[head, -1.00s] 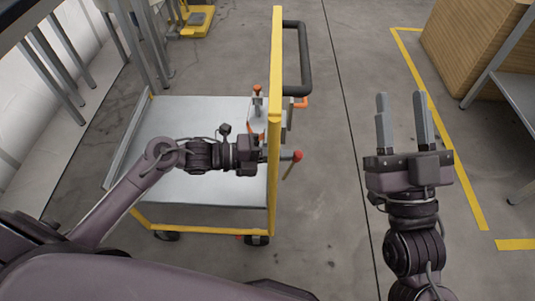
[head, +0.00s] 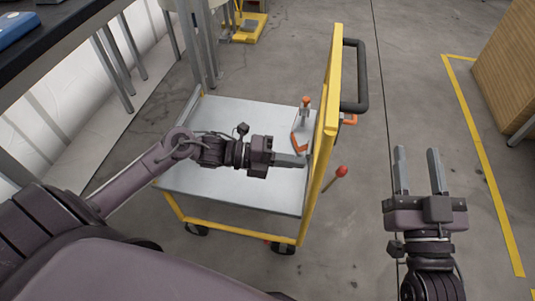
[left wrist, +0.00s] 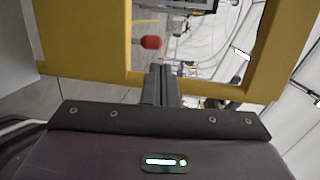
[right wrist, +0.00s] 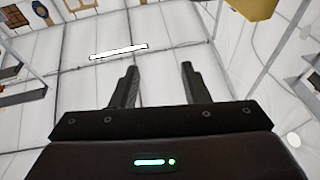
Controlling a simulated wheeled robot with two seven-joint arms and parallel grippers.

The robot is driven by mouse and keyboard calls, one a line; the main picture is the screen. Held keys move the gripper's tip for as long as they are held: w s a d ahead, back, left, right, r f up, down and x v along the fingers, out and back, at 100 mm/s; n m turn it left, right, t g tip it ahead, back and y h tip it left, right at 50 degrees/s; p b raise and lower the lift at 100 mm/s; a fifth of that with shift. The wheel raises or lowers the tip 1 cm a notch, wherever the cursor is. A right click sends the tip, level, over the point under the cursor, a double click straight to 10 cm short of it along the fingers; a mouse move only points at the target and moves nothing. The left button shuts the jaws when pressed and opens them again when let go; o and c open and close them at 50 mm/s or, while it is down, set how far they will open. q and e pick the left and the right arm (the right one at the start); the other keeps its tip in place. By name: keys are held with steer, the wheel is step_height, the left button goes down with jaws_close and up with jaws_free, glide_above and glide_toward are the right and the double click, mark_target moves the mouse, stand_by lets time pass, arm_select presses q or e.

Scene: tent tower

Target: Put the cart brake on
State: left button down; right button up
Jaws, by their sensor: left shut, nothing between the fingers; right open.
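The cart (head: 235,110) has a grey deck and a yellow upright frame on its right side. A lever with a red knob (head: 342,171) sticks out beyond the frame's right side, low down. The knob also shows through the frame opening in the left wrist view (left wrist: 151,42). My left gripper (head: 304,160) is shut and empty above the deck, its fingertips close to the frame's inner side, with the frame between it and the knob. I cannot tell whether it touches the frame. My right gripper (head: 417,160) is open and empty over the floor right of the cart.
An orange-tipped lever (head: 305,100) and an orange-red part (head: 299,145) are at the deck's right side. A black handle (head: 362,75) juts from the frame. A dark table (head: 60,45) stands upper left, a wooden crate (head: 505,75) upper right. The floor right of the cart is clear.

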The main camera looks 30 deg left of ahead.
arm_select(q)
steer(key=v, duration=0.4)
steer(key=p+v, duration=0.1)
steer(key=v, duration=0.1)
steer(key=shift+d+r, duration=0.15)
steer(key=shift+r, duration=0.2)
arm_select(e)
step_height(320, 180, down, 9)
steer(key=g+h, duration=0.1)
steer(key=g, duration=0.3)
steer(key=shift+s+a+f+g+h, duration=0.15)
steer(key=shift+s+a+g+h, duration=0.2)
steer(key=shift+s+g+h, duration=0.05)
